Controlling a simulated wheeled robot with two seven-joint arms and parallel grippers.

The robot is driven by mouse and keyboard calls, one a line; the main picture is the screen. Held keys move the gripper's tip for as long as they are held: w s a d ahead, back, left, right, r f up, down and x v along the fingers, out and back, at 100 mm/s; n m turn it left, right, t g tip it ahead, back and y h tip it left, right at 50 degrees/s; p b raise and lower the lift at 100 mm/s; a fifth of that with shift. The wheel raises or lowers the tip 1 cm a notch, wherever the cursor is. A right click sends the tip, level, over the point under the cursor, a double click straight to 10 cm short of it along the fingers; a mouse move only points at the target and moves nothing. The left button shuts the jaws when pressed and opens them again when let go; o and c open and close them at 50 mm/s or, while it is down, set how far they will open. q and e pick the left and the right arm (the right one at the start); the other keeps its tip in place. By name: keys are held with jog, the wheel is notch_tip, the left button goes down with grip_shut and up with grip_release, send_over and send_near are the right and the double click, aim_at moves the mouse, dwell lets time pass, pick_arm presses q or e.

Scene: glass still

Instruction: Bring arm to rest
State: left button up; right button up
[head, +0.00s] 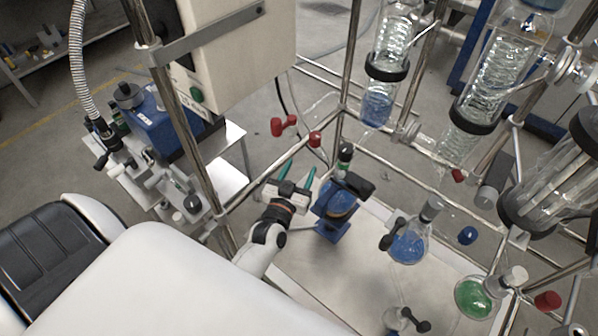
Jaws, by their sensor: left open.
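My left arm comes in from the lower left of the head view. My left gripper (297,178) is open, with two green-tipped fingers spread and nothing between them. I cannot tell whether a finger touches the flask or stand. My right gripper is not in view.
A flask with blue liquid (408,246) and one with green liquid (474,296) are to the right. Glass coil condensers (392,45) hang above. Metal rods (352,60) surround the arm. A control box (235,50) stands upper left, a blue pump (160,125) below it.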

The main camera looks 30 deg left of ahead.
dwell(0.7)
pick_arm(q)
jog(key=s+d+f+m+g+h, duration=0.1)
jog(key=s+d+m+g+h, duration=0.35)
jog(key=s+d+g, duration=0.3)
jog(key=s+r+g, duration=0.2)
jog(key=s+g, duration=0.5)
jog(key=s, duration=0.9)
notch_tip(320, 180, down, 27)
jog(key=s, duration=0.1)
jog(key=s+a+f+g+y, duration=0.1)
jog(key=s+a+f+g, duration=0.1)
jog(key=s+f, duration=1.3)
jog(key=shift+s+a+f, duration=0.2)
jog(key=shift+s+a, duration=0.45)
jog(key=shift+s, duration=0.05)
